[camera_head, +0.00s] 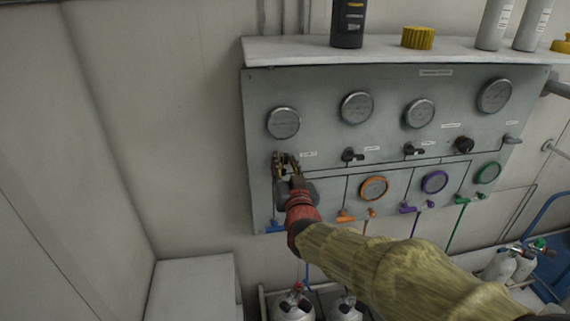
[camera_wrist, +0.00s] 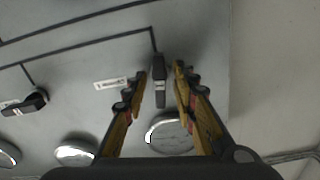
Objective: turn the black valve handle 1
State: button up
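The black valve handle (camera_wrist: 159,80) shows in the wrist view between my two fingers. Its long side runs up and down in that picture, below the end of a black pipe line. My gripper (camera_wrist: 163,72) is open, with one finger on each side of the handle. In the head view my gripper (camera_head: 287,160) is at the left part of the grey panel (camera_head: 330,88), below the leftmost gauge (camera_head: 284,122). It hides the handle there.
Other black valve handles (camera_head: 351,154) (camera_head: 412,149) sit to the right. Below are blue (camera_head: 274,227), orange (camera_head: 345,217), purple (camera_head: 407,209) and green (camera_head: 462,199) handles. A shelf (camera_head: 300,50) with bottles juts out above. Cylinders (camera_head: 294,306) stand below. The wall left of the panel is clear.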

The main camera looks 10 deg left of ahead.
jog(key=shift+c, duration=0.4)
grip_shut()
jog(key=shift+f+b, duration=0.1)
jog(key=shift+b, duration=0.3)
jog(key=m+b, duration=0.1)
jog(key=b, duration=0.1)
jog(key=m+b, duration=0.1)
jog(key=b, duration=0.1)
jog(key=shift+f+m, duration=0.25)
jog(key=shift+m, duration=0.05)
jog(key=m+b, duration=0.3)
jog(key=b, duration=0.3)
jog(key=shift+d+f+m, duration=0.1)
jog(key=shift+m, duration=0.2)
jog(key=m+b, duration=0.4)
jog(key=b, duration=0.2)
jog(key=shift+m, duration=0.3)
jog(key=m+b, duration=0.5)
jog(key=shift+d, duration=0.1)
jog(key=shift+m, duration=0.3)
